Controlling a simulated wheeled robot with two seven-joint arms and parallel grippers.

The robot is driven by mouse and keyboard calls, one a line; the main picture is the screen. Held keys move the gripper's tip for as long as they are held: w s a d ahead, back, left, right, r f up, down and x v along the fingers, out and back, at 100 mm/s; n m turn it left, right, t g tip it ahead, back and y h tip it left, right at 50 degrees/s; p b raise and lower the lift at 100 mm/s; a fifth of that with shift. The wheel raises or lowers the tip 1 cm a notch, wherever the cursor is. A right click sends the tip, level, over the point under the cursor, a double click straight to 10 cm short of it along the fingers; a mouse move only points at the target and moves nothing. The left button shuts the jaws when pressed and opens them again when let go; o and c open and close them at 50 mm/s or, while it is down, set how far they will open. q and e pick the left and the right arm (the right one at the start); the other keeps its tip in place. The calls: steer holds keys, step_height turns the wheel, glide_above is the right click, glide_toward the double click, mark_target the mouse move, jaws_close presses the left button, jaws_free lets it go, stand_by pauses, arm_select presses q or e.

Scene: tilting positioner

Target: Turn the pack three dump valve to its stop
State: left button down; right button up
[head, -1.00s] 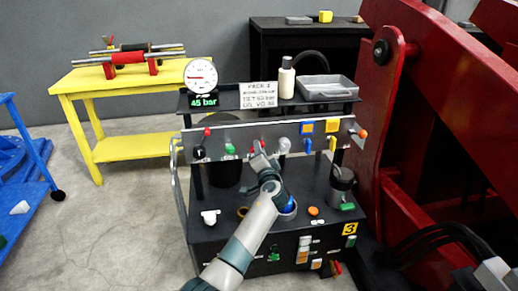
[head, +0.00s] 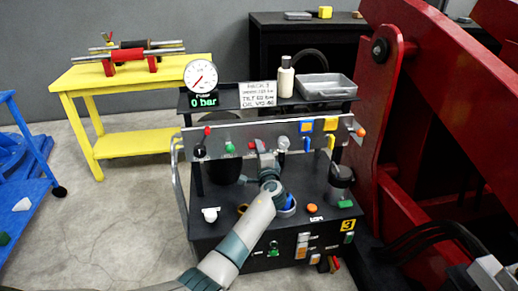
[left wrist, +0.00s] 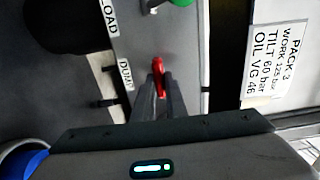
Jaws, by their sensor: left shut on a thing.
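The dump valve's red handle (left wrist: 158,66) shows in the left wrist view, on the grey panel beside a DUMP label (left wrist: 125,75). My left gripper (left wrist: 158,88) is shut on this handle. In the head view the left gripper (head: 262,150) is at the middle of the grey valve panel (head: 222,140) on the black pack-three cart, and mostly hides the handle. The dial gauge (head: 201,76) above the panel has a green readout (head: 204,100) of 0 bar. My right gripper is not in view.
A yellow 3 plate (head: 348,226) marks the cart. Other valve knobs, a green one (head: 229,147) and a blue lever (head: 307,144), flank the gripper. A white bottle (head: 286,76) and grey tray (head: 326,86) stand above. Red machine arms (head: 440,90) crowd the right.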

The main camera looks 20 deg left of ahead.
arm_select(q)
steer(key=shift+f, duration=0.1)
steer(key=c, duration=1.8)
jaws_free()
steer(key=shift+c, duration=0.2)
steer(key=shift+o, duration=0.2)
steer(key=shift+s+d, duration=0.1)
steer(key=v, duration=1.7)
steer(key=shift+s+d, duration=0.1)
steer(key=shift+d, duration=0.05)
